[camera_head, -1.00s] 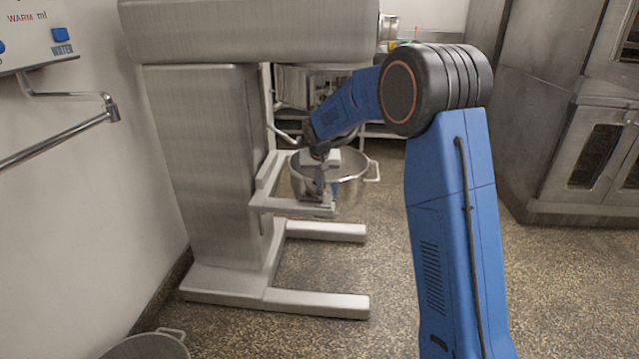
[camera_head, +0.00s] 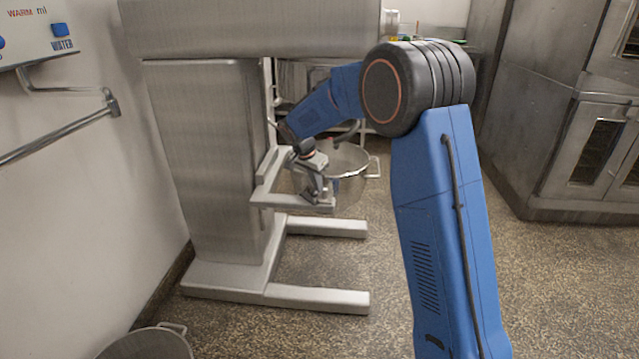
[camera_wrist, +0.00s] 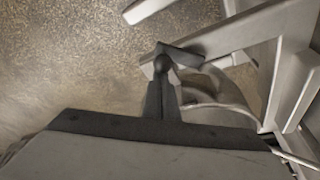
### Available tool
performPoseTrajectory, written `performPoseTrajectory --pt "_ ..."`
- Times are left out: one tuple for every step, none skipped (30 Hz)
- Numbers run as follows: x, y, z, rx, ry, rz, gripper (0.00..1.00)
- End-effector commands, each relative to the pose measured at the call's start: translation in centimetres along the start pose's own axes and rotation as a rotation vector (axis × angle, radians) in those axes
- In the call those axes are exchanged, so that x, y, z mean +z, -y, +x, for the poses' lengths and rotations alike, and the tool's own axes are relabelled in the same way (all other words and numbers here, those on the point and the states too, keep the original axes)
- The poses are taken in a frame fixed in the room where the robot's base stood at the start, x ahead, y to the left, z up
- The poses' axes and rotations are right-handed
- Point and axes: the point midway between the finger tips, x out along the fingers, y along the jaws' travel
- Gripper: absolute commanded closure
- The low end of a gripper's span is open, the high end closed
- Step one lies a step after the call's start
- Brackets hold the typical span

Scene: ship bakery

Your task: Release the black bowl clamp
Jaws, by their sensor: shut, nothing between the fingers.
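The mixer's steel bowl (camera_head: 352,165) sits at the mixer's forked bowl carrier (camera_head: 280,199); the carrier arm also shows in the wrist view (camera_wrist: 232,36). My gripper (camera_head: 323,194) is tilted over the front end of the carrier arm. In the wrist view my gripper's dark fingers (camera_wrist: 163,82) are shut, with their tips at the end of the carrier arm. A short dark piece (camera_wrist: 183,53), apparently the black clamp, lies across that arm close beside the fingertips. I cannot tell whether they touch. In the head view the clamp is too small to make out.
The mixer column (camera_head: 205,150) and its floor legs (camera_head: 315,299) stand left of my arm. A second pot (camera_head: 150,345) is on the floor at the lower left. A steel oven (camera_head: 575,130) stands at the right. The floor between is clear.

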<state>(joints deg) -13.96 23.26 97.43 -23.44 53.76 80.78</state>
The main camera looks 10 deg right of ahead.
Motion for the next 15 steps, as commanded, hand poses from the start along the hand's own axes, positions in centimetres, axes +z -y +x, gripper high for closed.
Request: performPoseTrajectory --pt "0.3 0.0 -0.1 0.015 0.000 0.037 1.00" --pt "0.5 0.0 -0.1 0.025 0.000 0.064 1.00" --pt "0.7 0.0 -0.2 0.038 0.000 0.100 1.00" --pt "0.9 0.0 -0.3 0.048 0.000 0.127 1.00" --pt "1.0 0.1 -0.4 0.057 0.000 0.153 1.00" --pt "1.2 0.1 -0.5 0.070 0.000 0.188 1.00" --pt "1.4 0.1 -0.5 0.078 0.000 0.213 1.00" --pt "1.5 0.1 -0.5 0.089 0.000 0.238 1.00" --pt "1.7 0.1 -0.6 0.101 0.001 0.271 1.00" --pt "1.8 0.1 -0.6 0.110 0.001 0.294 1.00" --pt "2.0 0.1 -0.7 0.118 0.001 0.318 1.00" --pt "2.1 0.2 -0.8 0.128 0.001 0.348 1.00" --pt "2.2 0.2 -0.8 0.136 0.001 0.369 1.00" --pt "2.4 0.3 -0.8 0.143 0.001 0.388 1.00" --pt "2.5 0.3 -0.9 0.152 0.001 0.414 1.00"
